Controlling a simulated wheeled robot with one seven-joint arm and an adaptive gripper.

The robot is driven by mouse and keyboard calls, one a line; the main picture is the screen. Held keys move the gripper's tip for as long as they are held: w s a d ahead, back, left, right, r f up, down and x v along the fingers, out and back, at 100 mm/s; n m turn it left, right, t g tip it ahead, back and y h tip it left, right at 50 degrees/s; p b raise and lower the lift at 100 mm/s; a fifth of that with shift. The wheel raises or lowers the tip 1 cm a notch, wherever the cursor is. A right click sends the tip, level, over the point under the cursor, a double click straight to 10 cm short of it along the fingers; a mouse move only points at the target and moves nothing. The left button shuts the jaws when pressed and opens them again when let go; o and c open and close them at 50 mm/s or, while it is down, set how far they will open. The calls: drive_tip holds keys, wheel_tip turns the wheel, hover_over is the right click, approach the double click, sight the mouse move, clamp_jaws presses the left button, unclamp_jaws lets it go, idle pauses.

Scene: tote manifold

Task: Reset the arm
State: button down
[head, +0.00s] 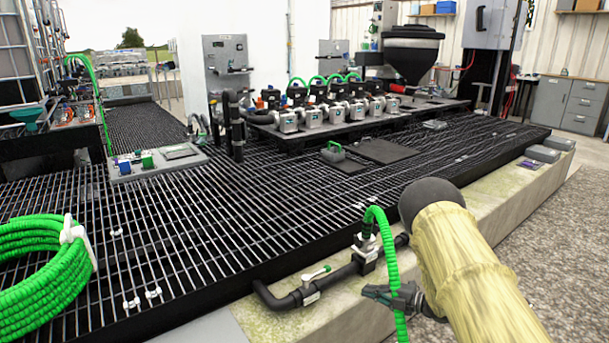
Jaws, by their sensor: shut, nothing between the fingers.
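My arm, in a pale yellow cover with a dark rounded joint, reaches in from the lower right of the head view. My gripper (370,292) is the dark claw low in the picture, left of the arm, with its fingers pointing left. It is shut, and I see nothing held in it. A green hose (383,226) comes down from a valve and passes close by the gripper. I cannot tell whether they touch. Part of the gripper's back is hidden by the arm.
A black pipe with a white-handled valve (312,280) runs along the concrete ledge (500,205), close to my gripper. A black grating (240,215) holds a pump manifold (330,110) and a coiled green hose (45,270). Gravel floor (560,240) lies open at right.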

drive_tip(key=s+f+m+h, duration=1)
drive_tip(key=s+f+m, duration=0.65)
drive_tip(key=s, duration=0.45)
drive_tip(key=s+a+m+g+h, duration=0.15)
drive_tip(key=s+m+g, duration=0.35)
drive_tip(key=s, duration=1.2)
drive_tip(key=s+a+m+g+h, duration=0.15)
drive_tip(key=s+m+g, duration=0.3)
drive_tip(key=s, duration=1.15)
wheel_tip(320, 180, up, 26)
drive_tip(key=p, duration=2.5)
drive_tip(key=shift+s+d+f, duration=0.15)
drive_tip(key=shift+d+f, duration=0.05)
drive_tip(key=shift+t, duration=0.25)
